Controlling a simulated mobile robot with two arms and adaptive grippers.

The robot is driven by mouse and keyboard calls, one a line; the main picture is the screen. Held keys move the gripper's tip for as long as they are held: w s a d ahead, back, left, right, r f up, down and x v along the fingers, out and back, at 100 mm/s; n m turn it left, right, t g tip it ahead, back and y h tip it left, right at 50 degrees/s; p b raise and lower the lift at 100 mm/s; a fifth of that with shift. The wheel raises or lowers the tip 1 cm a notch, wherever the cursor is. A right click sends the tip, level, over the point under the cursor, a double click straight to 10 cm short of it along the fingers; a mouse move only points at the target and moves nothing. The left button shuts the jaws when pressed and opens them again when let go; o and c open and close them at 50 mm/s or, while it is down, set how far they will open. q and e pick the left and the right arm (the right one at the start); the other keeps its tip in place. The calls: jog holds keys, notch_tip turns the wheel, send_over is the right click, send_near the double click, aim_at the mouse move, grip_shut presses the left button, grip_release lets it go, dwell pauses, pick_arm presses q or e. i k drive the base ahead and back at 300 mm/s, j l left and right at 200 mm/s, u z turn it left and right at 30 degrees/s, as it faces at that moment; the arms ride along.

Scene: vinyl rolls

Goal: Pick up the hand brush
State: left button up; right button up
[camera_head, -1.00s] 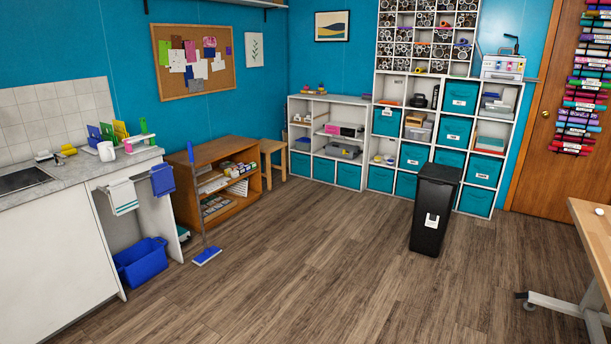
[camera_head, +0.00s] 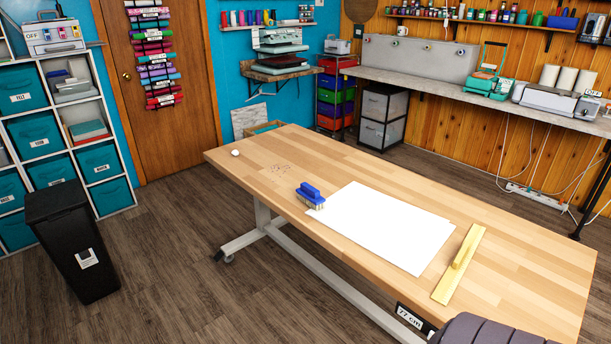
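A blue hand brush (camera_head: 311,195) with pale bristles lies on the wooden work table (camera_head: 330,157), bristles down. It sits at the left corner of a white sheet (camera_head: 382,227); I cannot tell whether it overlaps the sheet. Neither of my grippers is in view.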

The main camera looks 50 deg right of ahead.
aim_at(307, 193)
jog(key=i+z, duration=0.15)
jog(key=i, duration=1)
jog(key=i+j+z, duration=0.15)
jog(key=i, duration=1)
jog(key=i+z, duration=0.15)
jog(key=z, duration=0.35)
jog(key=i+z, duration=0.15)
jog(key=z, duration=0.35)
jog(key=i+j+z, duration=0.1)
jog(key=z, duration=0.35)
jog(key=i+j+z, duration=0.15)
jog(key=z, duration=0.35)
